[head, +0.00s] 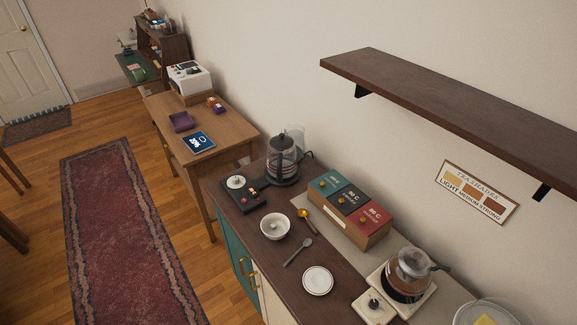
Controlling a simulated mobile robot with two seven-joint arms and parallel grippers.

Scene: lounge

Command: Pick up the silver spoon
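The silver spoon (298,252) lies flat on the dark brown counter top (247,224). Its bowl end points up and to the right, and its handle runs down to the left. It lies between a white bowl (275,225) and a white saucer (318,281), apart from both. A golden scoop or spoon (303,214) lies beyond it, near the tea box. Neither of my grippers shows in the head view.
A wooden box with green, black and red packs (350,203) stands behind the spoon. A glass kettle (284,155) stands at the far end, and a coffee pot (407,274) at the near right. A dark shelf (450,105) overhangs on the wall.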

